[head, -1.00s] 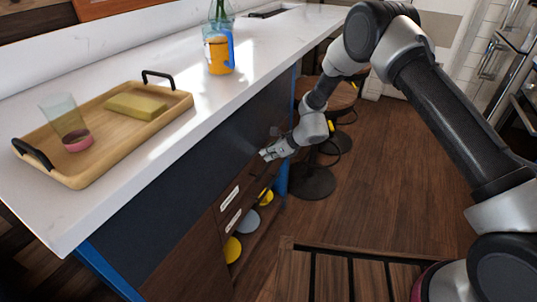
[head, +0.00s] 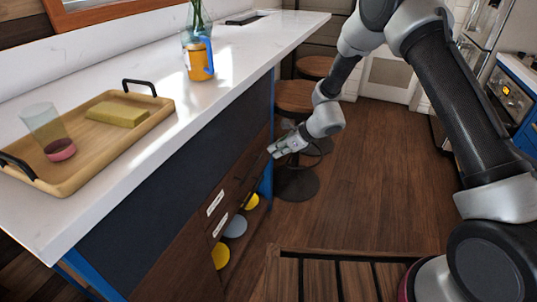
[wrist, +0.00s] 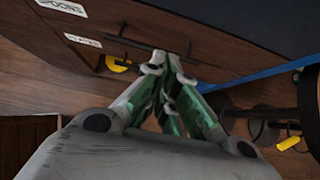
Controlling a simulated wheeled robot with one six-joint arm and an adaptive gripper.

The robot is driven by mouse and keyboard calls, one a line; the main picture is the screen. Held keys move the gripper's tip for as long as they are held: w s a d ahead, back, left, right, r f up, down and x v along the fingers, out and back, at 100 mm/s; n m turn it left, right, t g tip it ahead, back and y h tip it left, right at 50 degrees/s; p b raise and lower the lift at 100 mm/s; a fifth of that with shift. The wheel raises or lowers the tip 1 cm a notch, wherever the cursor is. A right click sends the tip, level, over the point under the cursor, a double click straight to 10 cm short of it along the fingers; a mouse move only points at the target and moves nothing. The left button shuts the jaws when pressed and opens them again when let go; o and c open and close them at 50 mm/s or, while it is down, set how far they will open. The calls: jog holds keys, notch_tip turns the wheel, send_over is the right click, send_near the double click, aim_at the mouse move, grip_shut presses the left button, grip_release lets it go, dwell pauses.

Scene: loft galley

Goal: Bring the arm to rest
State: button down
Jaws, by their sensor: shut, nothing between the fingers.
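My gripper (head: 273,151) is shut and empty in the head view, held out in the air in front of the dark drawer side of the counter. In the wrist view its fingers (wrist: 172,65) come together, with green on their inner sides. A dark bar handle (wrist: 135,43) shows just beyond the fingertips in the wrist view; I cannot tell whether they touch it. My arm is bent, reaching forward and down from the right.
Stools (head: 295,97) stand beyond my gripper. A slatted wooden platform (head: 330,278) lies low in front. Open floor (head: 380,170) lies to the right.

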jog(key=s+d+r+n+g+h, duration=0.15)
jog(key=s+d+n+g, duration=0.35)
jog(key=s+n, duration=0.5)
jog(key=s+d+r+n+t+h, duration=0.2)
jog(key=s+d+r+n, duration=0.2)
jog(key=s+d+r, duration=0.4)
jog(key=s+d+r+n+t+h, duration=0.2)
jog(key=s+d+r, duration=0.6)
jog(key=d+r, duration=0.6)
jog(key=s+d+r+n+t+h, duration=0.2)
jog(key=s+d+r+n, duration=0.3)
jog(key=s+d+r, duration=0.3)
jog(key=d+r+h, duration=0.1)
jog(key=d+r, duration=0.2)
jog(key=d, duration=0.2)
jog(key=shift+r+n+t, duration=0.15)
jog(key=shift+n+t, duration=0.15)
